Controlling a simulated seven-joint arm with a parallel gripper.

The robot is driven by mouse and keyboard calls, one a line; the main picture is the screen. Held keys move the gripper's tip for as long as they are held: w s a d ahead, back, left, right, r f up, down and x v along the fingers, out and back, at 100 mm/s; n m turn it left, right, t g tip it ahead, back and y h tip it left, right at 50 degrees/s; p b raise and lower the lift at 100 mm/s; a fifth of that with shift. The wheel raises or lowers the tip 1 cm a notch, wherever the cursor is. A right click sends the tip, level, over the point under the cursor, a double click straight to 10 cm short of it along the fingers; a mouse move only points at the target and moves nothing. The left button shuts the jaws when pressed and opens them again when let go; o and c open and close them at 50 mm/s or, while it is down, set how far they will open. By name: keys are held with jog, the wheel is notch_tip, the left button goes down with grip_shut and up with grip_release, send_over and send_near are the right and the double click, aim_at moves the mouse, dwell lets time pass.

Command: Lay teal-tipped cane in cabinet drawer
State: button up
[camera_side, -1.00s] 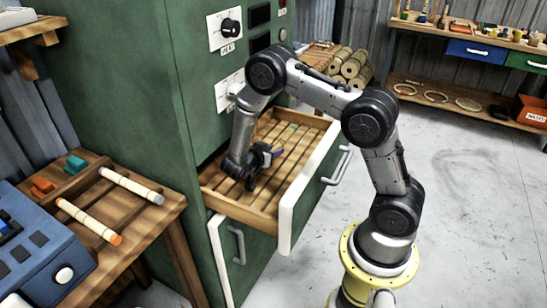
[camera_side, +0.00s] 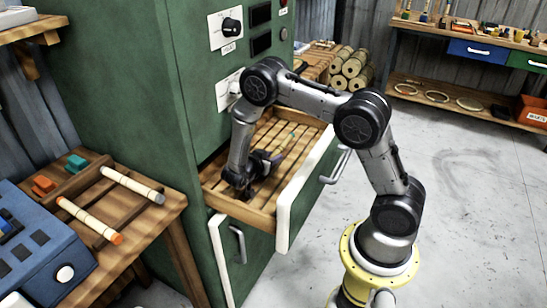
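The cabinet drawer (camera_side: 286,210) is pulled out of the green cabinet and has a slatted wooden floor. My gripper (camera_side: 262,172) is low inside the drawer, towards its front left part. A thin pale cane (camera_side: 286,143) shows just beyond the gripper, slanting towards the back right of the drawer, with a small greenish tint near its far end. Its near part is hidden by the gripper. I cannot tell whether the fingers are closed on it or whether it touches the slats.
The green cabinet (camera_side: 140,90) rises left of the drawer. A wooden side table (camera_side: 150,225) holds an orange-tipped cane (camera_side: 90,220), a grey-tipped cane (camera_side: 132,185), and orange and teal blocks. A blue control box (camera_side: 40,245) stands at front left. Floor is clear on the right.

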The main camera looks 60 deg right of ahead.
jog(key=o, duration=0.4)
jog(key=shift+s+f, duration=0.6)
jog(key=shift+s, duration=0.05)
jog(key=shift+o, duration=0.2)
jog(key=shift+r, duration=0.5)
jog(key=v, duration=0.4)
jog(key=shift+w+a+r, duration=0.25)
jog(key=shift+w+r, duration=0.05)
jog(key=shift+r, duration=0.05)
jog(key=r, duration=0.7)
jog(key=shift+a, duration=0.2)
jog(key=shift+r, duration=0.2)
